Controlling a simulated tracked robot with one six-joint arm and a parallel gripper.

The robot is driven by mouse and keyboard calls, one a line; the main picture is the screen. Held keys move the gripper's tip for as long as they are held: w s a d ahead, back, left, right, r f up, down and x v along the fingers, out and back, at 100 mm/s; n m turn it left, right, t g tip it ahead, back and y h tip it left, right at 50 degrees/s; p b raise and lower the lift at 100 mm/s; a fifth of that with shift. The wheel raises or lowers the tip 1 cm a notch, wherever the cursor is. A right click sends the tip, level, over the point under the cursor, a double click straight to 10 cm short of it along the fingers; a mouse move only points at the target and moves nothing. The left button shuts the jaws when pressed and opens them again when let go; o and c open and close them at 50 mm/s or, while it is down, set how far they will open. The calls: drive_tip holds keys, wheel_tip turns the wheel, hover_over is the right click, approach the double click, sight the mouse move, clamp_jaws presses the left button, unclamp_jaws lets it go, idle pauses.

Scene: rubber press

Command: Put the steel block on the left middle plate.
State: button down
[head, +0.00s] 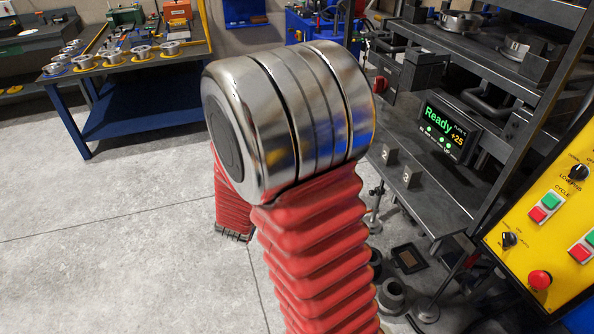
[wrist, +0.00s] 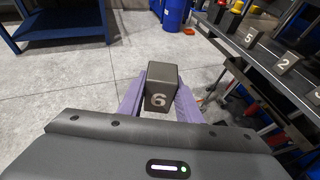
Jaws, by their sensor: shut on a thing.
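The steel block (wrist: 160,85) is a dark grey cube marked 6. In the wrist view it sits between the two pale purple fingers of my gripper (wrist: 160,98), which is shut on it. The block is held in the air, with grey floor behind it. In the head view the block and my gripper are hidden behind my arm. The press stands at the right of the head view, with dark plates stacked one above another. A lower plate (head: 436,205) carries small steel blocks. I cannot tell which plate is the left middle one.
In the wrist view, blocks marked 5 (wrist: 250,37) and 2 (wrist: 287,62) stand on a dark ledge at the right. A display reading Ready (head: 449,128) and a yellow control panel (head: 550,215) stick out near the press. A blue-legged table (head: 140,105) stands back left. Open floor lies left.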

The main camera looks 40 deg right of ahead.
drive_tip(key=w+a+f+n+t+y, duration=0.2)
drive_tip(key=a+n+y, duration=0.1)
drive_tip(key=a, duration=0.8)
drive_tip(key=w+a+f+n+t+y, duration=0.1)
drive_tip(key=a+n+y, duration=0.2)
drive_tip(key=a, duration=0.8)
drive_tip(key=shift+w+a+f+t, duration=0.3)
drive_tip(key=shift+w+f+t, duration=0.05)
drive_tip(key=shift+f+t, duration=0.05)
